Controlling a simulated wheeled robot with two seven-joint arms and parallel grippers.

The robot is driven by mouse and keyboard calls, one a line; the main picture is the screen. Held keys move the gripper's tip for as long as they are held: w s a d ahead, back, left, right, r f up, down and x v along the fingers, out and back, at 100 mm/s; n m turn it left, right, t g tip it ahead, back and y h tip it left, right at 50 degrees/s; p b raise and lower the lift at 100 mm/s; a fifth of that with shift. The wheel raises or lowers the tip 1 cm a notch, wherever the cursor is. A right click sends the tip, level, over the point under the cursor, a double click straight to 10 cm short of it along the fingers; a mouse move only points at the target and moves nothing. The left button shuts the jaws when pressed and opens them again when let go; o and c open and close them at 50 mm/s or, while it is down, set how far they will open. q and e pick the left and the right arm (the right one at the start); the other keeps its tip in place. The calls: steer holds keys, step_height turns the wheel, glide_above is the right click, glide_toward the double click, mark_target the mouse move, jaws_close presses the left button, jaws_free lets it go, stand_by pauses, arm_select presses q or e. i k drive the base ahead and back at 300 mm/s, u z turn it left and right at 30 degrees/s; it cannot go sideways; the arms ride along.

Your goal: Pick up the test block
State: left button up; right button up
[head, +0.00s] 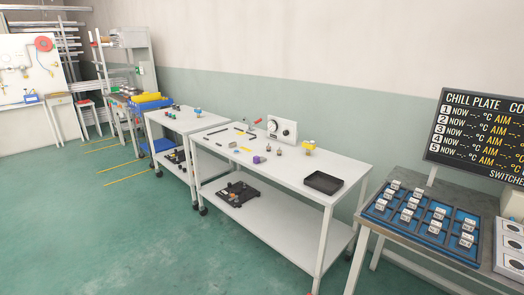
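No object in view can be told for certain as the test block. Several small light-coloured blocks with labels sit in the compartments of a blue tray (380,214) on the grey table at the right. Several small parts lie on the white table in the middle, among them a purple piece (257,159) and a yellow-topped piece (308,147); they are too small to identify. Neither of my grippers shows in the head view.
The white table (300,172) has a dark empty tray (323,182) and a white dial unit (282,128). A chill plate board (478,135) stands behind the grey table (400,238). Another white table (190,122) stands further left. The green floor (120,230) at the front left is clear.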

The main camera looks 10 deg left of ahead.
mark_target(257, 159)
steer(key=u, duration=0.2)
steer(key=i, duration=0.8)
steer(key=z, duration=0.5)
steer(key=i, duration=1.35)
steer(key=z, duration=0.4)
